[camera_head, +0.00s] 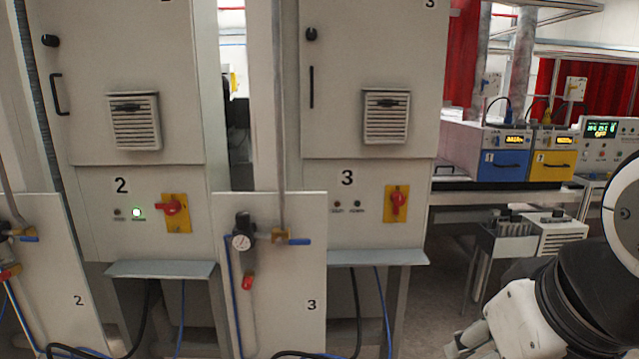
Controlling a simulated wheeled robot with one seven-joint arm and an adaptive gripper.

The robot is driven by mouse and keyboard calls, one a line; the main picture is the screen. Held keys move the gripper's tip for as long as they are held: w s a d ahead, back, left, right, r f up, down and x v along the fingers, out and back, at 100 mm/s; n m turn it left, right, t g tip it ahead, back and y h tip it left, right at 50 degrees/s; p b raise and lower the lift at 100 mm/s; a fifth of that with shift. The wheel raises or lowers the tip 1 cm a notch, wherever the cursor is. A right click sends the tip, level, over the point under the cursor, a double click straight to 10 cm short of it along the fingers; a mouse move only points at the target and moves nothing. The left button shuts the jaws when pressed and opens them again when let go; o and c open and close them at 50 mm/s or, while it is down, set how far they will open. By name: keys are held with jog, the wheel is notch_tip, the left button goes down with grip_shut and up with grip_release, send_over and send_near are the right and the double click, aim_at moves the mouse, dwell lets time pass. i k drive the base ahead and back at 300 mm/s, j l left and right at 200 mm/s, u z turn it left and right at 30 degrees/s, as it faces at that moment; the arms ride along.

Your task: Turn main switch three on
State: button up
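Main switch three is a red rotary knob (398,202) on a yellow plate (389,215), on the cabinet panel marked 3 (347,177). Its handle looks upright. The two small lamps (346,204) beside it look dark. Switch two (173,207), on the cabinet marked 2, has its handle turned sideways, and a lamp (136,212) there glows greenish white. My gripper (470,345) shows only in part at the bottom edge, to the right of and below switch three and apart from it. Its fingertips cannot be made out clearly.
A grey ledge (378,257) juts out below switch three. A board marked 3 (310,280) with a gauge and blue-handled valve stands at the left, with hoses below. Blue (503,165) and yellow (553,165) units sit on a bench at the right.

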aim_at(397, 198)
jog(key=i+l+u, duration=0.45)
jog(key=i+l, duration=0.35)
